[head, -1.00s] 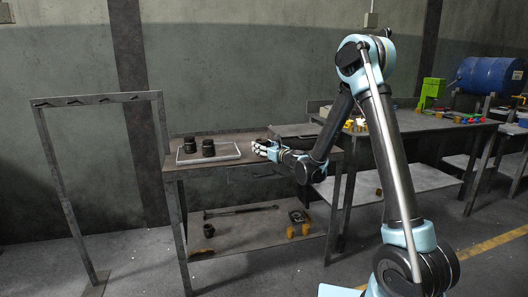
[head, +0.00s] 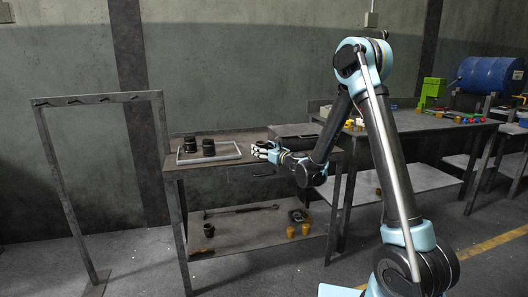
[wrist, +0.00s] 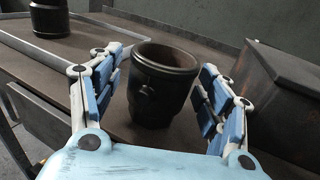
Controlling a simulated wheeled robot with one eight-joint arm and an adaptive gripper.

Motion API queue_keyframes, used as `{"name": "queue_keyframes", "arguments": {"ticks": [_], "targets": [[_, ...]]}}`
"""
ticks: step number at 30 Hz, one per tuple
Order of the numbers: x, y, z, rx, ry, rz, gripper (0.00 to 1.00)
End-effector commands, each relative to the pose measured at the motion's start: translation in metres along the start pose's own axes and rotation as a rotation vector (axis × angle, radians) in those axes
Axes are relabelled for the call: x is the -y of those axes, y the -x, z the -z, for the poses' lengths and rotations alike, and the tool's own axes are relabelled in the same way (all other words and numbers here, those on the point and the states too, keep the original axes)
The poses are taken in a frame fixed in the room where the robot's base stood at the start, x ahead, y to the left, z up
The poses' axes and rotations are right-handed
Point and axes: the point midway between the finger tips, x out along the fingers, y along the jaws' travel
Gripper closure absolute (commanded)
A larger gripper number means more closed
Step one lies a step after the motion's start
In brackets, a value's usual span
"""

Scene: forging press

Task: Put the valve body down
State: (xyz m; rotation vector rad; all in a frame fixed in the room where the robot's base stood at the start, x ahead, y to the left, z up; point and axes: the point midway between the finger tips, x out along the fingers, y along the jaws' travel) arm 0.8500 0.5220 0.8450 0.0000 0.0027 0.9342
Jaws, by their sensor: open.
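The valve body (wrist: 160,85), a dark hollow cylinder with a wider rim and a small boss on its side, stands upright on the table top (wrist: 105,62) in the wrist view. My gripper (wrist: 165,88) is open around it, with one finger on each side. A gap shows on the right, while the left finger lies close and contact there cannot be told. In the head view my gripper (head: 264,151) is at the table's right part, beside the tray, and mostly hides the valve body.
A shallow metal tray (head: 212,160) left of my gripper holds two dark cylindrical parts (head: 208,147). A dark box (wrist: 285,85) stands close on the right in the wrist view. A lower shelf (head: 255,233) carries small parts. A workbench (head: 425,122) stands to the right.

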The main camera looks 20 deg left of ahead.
Motion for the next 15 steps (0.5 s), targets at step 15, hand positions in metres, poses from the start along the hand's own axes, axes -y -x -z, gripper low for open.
{"name": "queue_keyframes", "arguments": {"ticks": [15], "targets": [[0.001, 0.089, 0.0, 0.0, 0.0, 0.002, 0.29]]}}
